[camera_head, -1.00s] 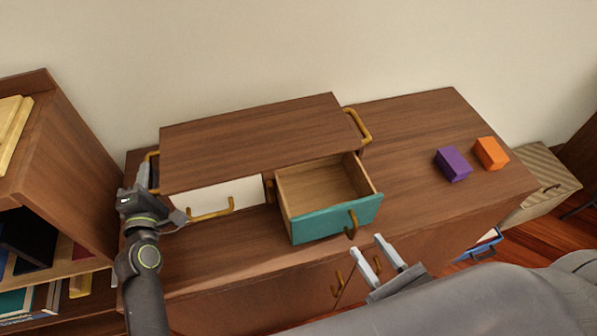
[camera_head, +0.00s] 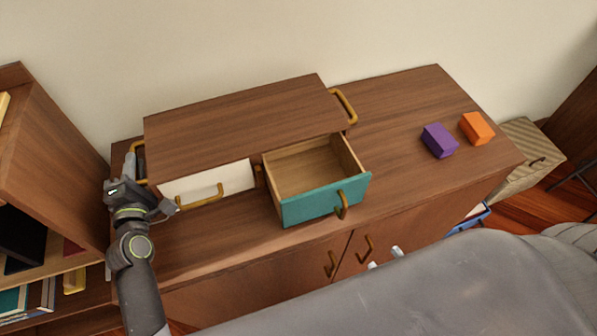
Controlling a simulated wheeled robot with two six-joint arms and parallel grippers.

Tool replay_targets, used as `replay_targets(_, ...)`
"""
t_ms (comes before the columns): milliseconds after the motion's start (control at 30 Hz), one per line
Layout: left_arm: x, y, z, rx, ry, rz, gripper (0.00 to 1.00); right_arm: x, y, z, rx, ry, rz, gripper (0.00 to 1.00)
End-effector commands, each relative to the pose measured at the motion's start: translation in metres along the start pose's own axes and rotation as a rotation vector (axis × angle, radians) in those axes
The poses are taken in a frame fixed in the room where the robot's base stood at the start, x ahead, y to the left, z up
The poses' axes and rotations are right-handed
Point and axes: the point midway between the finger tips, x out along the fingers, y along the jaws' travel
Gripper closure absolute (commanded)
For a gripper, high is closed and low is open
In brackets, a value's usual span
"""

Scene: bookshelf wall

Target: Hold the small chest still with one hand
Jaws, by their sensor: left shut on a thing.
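The small chest (camera_head: 235,120) is a brown wooden box on top of a long cabinet. It has a closed white drawer (camera_head: 235,177) on the left and a teal-fronted drawer (camera_head: 325,202) on the right, pulled out and empty inside. My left gripper (camera_head: 139,168) is at the chest's left end, shut on the brass side handle (camera_head: 133,150); its fingers partly hide the handle. My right gripper (camera_head: 385,258) is in front of the cabinet, apart from the chest. Only its two light fingertips show, spread apart with nothing seen between them; my grey arm hides the rest.
A purple block (camera_head: 439,140) and an orange block (camera_head: 477,128) sit on the cabinet top (camera_head: 390,110), right of the chest. A bookshelf (camera_head: 50,140) stands close on the left. The cabinet top between chest and blocks is clear.

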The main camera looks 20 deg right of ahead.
Motion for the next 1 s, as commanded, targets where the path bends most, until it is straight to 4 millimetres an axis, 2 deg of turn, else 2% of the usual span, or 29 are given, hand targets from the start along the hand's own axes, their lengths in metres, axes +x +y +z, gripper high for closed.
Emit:
replay_targets(33, -0.0014, -0.0082, -0.0009, -0.001, 0.001, -0.019, 1.0, 0.0002, 0.0, -0.0008, 0.0, 0.0, 0.0, 0.61)
replay_targets(767, -0.0011, -0.0044, -0.0002, -0.001, 0.001, -0.018, 1.0, 0.0004, 0.0, 0.0035, 0.0, -0.001, 0.0, 0.61)
replay_targets(800, -0.0011, -0.0051, -0.0003, -0.001, 0.001, -0.018, 0.8, 0.0004, 0.0, 0.0027, 0.0, -0.001, 0.0, 0.61)
replay_targets(933, -0.0007, -0.0033, -0.0001, -0.001, 0.001, -0.013, 0.63, 0.0004, 0.0, 0.0028, 0.0, -0.001, 0.0, 0.61)
replay_targets(1000, -0.0005, -0.0022, 0.0, 0.0, 0.0, -0.011, 0.6, 0.0004, 0.0, 0.0029, 0.0, -0.001, 0.0, 0.61)
